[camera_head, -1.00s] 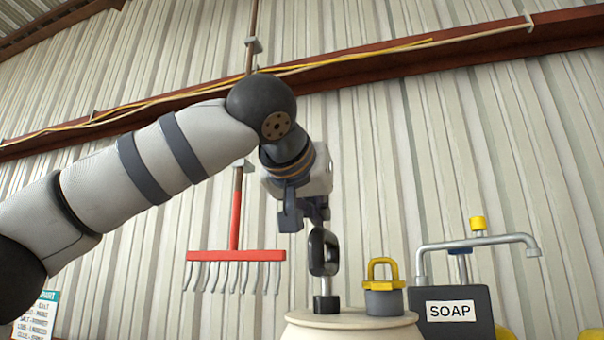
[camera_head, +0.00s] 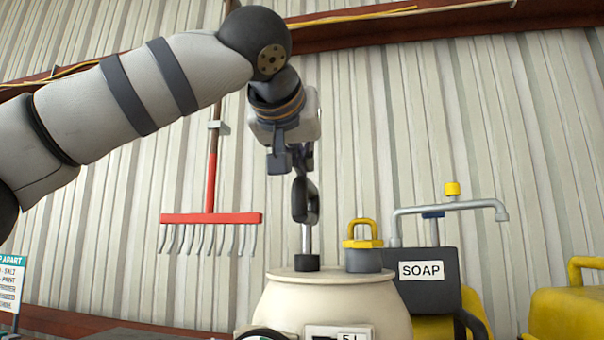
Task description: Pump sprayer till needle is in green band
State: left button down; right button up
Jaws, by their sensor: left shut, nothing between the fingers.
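The sprayer is a cream tank (camera_head: 335,299) at the bottom centre, cut off by the frame edge. Its black pump handle (camera_head: 305,200) stands upright on a thin metal rod (camera_head: 307,240) above a black collar. A black-rimmed round part (camera_head: 265,334), perhaps the gauge, shows only its top edge, so no needle or green band can be read. My left gripper (camera_head: 290,168) points down at the top of the handle. It is shut and empty, touching or very close to the handle; I cannot tell which. My right gripper is out of view.
A grey cap with a yellow loop (camera_head: 362,246) sits on the tank top. Right of it stand a black SOAP container (camera_head: 433,292) with a grey pipe and a yellow can (camera_head: 570,308). A red rake (camera_head: 211,218) hangs on the wall behind; a sign (camera_head: 10,283) is at left.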

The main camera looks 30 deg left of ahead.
pick_arm(q)
jog(key=shift+s+a+r, duration=0.1)
jog(key=shift+s+a, duration=0.1)
jog(key=shift+a, duration=0.05)
jog(key=v, duration=0.9)
jog(key=shift+d, duration=0.3)
dwell(0.6)
notch_tip(320, 180, up, 7)
jog(key=d, duration=0.1)
jog(key=shift+s, duration=0.2)
jog(key=shift+f, duration=0.25)
